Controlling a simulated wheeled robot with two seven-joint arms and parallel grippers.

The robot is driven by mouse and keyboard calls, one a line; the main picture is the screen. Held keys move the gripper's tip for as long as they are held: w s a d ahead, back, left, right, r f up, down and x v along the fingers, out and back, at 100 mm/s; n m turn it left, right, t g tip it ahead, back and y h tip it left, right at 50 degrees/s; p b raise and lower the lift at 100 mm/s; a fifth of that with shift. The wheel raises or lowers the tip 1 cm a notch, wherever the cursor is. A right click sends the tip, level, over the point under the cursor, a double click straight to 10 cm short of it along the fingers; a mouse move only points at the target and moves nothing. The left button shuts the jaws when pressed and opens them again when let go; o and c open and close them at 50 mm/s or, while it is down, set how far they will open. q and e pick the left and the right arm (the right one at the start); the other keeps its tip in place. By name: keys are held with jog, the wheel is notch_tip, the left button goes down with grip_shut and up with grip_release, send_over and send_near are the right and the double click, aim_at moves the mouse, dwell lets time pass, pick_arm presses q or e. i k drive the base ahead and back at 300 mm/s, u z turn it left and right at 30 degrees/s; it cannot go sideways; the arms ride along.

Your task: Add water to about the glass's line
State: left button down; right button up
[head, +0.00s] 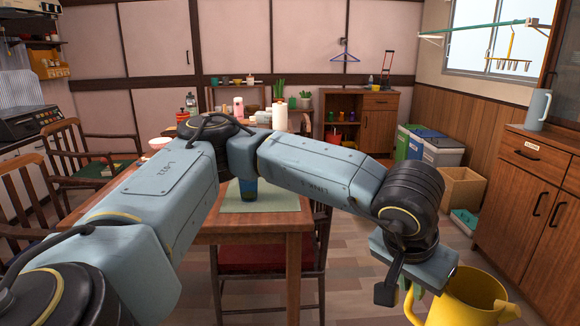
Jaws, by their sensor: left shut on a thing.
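A small blue glass (248,189) stands upright on a pale green mat (282,203) on the wooden table. My arm hides its upper part, so its line and water level cannot be read. My left arm reaches across the view from the left. My left gripper (404,289) is at the lower right, shut on the handle of a yellow pitcher (468,299). The pitcher is beyond the table's right edge, with its top open and its lower part cut off by the frame. Its contents cannot be seen. My right gripper is not in view.
The wooden table (292,222) has bottles and other items at its far side. A red-seated chair (264,258) is at its near side. A wooden cabinet (541,185) with a light blue jug (538,109) stands at the right. Bins and a cardboard box (462,188) stand behind the pitcher.

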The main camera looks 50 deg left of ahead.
aim_at(248, 190)
jog(key=u, duration=0.25)
jog(key=i, duration=0.75)
jog(key=u, duration=1.2)
jog(key=i, duration=0.5)
jog(key=u, duration=0.5)
